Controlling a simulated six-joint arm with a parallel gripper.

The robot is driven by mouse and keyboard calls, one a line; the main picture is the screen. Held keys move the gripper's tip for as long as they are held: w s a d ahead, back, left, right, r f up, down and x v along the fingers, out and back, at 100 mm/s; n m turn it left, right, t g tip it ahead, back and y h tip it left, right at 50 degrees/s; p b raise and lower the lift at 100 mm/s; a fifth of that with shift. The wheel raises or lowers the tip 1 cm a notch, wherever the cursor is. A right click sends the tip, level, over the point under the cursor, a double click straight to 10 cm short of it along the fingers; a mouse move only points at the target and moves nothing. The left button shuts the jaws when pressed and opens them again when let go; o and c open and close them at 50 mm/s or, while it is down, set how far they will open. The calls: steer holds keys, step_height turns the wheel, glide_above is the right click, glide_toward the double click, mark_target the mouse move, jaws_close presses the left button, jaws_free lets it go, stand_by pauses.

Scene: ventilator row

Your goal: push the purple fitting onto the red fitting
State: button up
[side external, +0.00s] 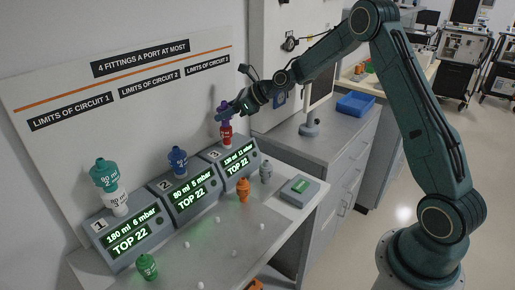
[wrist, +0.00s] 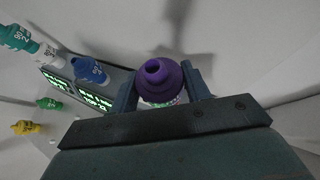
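The purple fitting (wrist: 163,82) is between the two fingers of my gripper (side external: 229,113), which look closed against its sides in the wrist view. In the side view the purple fitting (side external: 222,107) is upright, directly above the red fitting (side external: 226,137). The red fitting stands on the unit marked 3 (side external: 240,165). The purple fitting's lower end seems to meet the top of the red one, but I cannot tell whether it is seated. The red fitting is hidden in the wrist view.
Unit 1 (side external: 126,241) carries a white fitting (side external: 116,203) with a teal one (side external: 104,174) on top. Unit 2 (side external: 190,198) carries a blue fitting (side external: 178,161). Orange (side external: 243,190), grey (side external: 266,171) and green (side external: 147,266) fittings stand loose on the counter. The wall board is close behind.

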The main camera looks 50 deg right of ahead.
steer(key=o, duration=0.4)
steer(key=shift+f, duration=0.15)
steer(key=shift+o, duration=0.2)
steer(key=shift+s, duration=0.1)
steer(key=v, duration=1.3)
steer(key=shift+s, duration=0.3)
steer(key=shift+r, duration=0.25)
